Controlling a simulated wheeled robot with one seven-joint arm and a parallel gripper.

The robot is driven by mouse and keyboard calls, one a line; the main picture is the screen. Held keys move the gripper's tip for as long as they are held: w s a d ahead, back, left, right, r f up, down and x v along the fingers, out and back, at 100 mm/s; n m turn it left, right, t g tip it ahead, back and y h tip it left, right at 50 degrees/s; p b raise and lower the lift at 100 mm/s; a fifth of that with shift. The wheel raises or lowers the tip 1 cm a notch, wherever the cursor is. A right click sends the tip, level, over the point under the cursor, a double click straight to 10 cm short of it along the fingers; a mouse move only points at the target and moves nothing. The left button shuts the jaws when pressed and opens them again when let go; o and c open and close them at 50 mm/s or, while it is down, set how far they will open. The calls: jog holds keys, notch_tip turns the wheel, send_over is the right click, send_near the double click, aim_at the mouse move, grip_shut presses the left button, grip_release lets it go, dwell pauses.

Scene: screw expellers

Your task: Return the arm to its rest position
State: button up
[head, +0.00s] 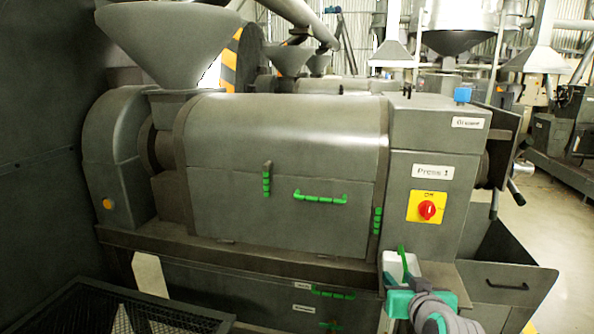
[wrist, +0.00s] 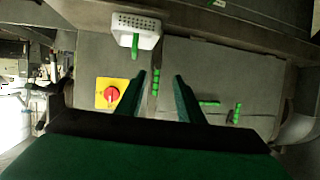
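My gripper shows at the lower right of the head view as teal parts (head: 402,302) on a grey arm, in front of the press. In the wrist view its two dark green fingers (wrist: 160,78) stand apart with nothing held between them. A green handle on the press shows beyond the gap. The press (head: 285,160), labelled "Press 1", stands in front of me with its hooded cover down. A white slotted container (wrist: 137,25) with a green handle is near the press; it is also partly visible in the head view (head: 389,266), just above my gripper.
A red knob on a yellow plate (head: 427,207) is on the press's right end. A dark mesh-topped bin (head: 110,312) is at the lower left. A dark tray (head: 505,275) juts out at the lower right. Open floor (head: 567,235) shows at the far right.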

jog(key=s+a+f+m+h, duration=0.1)
jog(key=s+a+f, duration=0.2)
jog(key=f, duration=0.6)
jog(key=s+a+f, duration=0.3)
jog(key=f, duration=0.6)
jog(key=s+a+f, duration=0.6)
jog(key=s+f, duration=0.5)
jog(key=s+a+f+n, duration=0.1)
jog(key=s+a, duration=0.2)
jog(key=s, duration=0.4)
jog(key=s+a+f, duration=0.2)
jog(key=s+a, duration=0.2)
jog(key=s, duration=0.4)
jog(key=s+a+r+t+y, duration=0.1)
jog(key=s+a+r, duration=0.1)
jog(key=s, duration=0.5)
jog(key=s+a+r+n, duration=0.1)
jog(key=s+a+r, duration=0.2)
jog(key=s, duration=0.4)
jog(key=shift+s+r+t+y, duration=0.25)
jog(key=shift+s+t+y, duration=0.05)
jog(key=shift+t+y, duration=0.1)
jog(key=shift+w, duration=0.1)
jog(key=shift+c, duration=0.3)
